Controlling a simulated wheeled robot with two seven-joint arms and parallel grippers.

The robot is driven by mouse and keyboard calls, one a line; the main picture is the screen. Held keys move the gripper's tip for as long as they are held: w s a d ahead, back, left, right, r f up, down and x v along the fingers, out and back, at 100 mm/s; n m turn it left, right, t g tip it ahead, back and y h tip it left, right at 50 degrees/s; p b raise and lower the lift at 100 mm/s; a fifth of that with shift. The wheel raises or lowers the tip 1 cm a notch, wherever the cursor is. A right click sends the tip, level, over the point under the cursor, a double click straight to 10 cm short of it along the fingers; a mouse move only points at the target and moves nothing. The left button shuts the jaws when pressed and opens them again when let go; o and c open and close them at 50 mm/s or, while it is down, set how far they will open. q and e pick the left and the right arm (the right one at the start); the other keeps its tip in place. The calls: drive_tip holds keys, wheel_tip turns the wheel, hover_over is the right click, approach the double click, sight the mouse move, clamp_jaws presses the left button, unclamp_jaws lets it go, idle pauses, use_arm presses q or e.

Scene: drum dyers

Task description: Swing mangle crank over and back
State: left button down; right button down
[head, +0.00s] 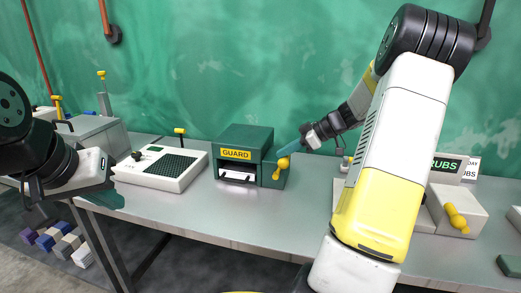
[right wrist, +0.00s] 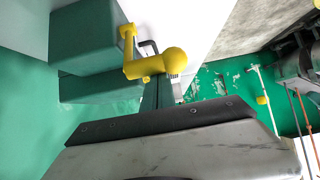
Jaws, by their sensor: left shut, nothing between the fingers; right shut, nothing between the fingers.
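The mangle (head: 246,139) is a dark green box with a yellow GUARD label, standing on the grey bench. Its yellow crank (head: 278,173) is on the right side, with one knob up at the fingertips and the other end lower. My right gripper (head: 285,150) is shut and empty, its teal fingers beside the crank's upper knob. In the right wrist view the yellow crank (right wrist: 150,62) lies just beyond the fingers; I cannot tell whether they touch. My left gripper (head: 112,199) is shut and empty at the left, away from the mangle, over the bench's front edge.
A white tray-like device (head: 160,167) with a dark grid stands left of the mangle. A grey box with a yellow knob (head: 457,219) stands at the right. My right arm hides part of the right bench. The bench front (head: 235,225) is clear.

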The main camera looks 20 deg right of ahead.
sight(288, 158)
drive_tip(key=shift+s+d+f+t+y, duration=0.25)
drive_tip(key=shift+s+d+f+y, duration=0.15)
drive_tip(key=shift+d+y, duration=0.2)
drive_tip(key=shift+s+d+f+t+y, duration=0.3)
drive_tip(key=shift+s+d+y, duration=0.1)
drive_tip(key=shift+d+y, duration=0.15)
drive_tip(key=shift+s+d+f, duration=0.25)
drive_tip(key=shift+d+f, duration=0.05)
drive_tip(key=shift+d, duration=0.2)
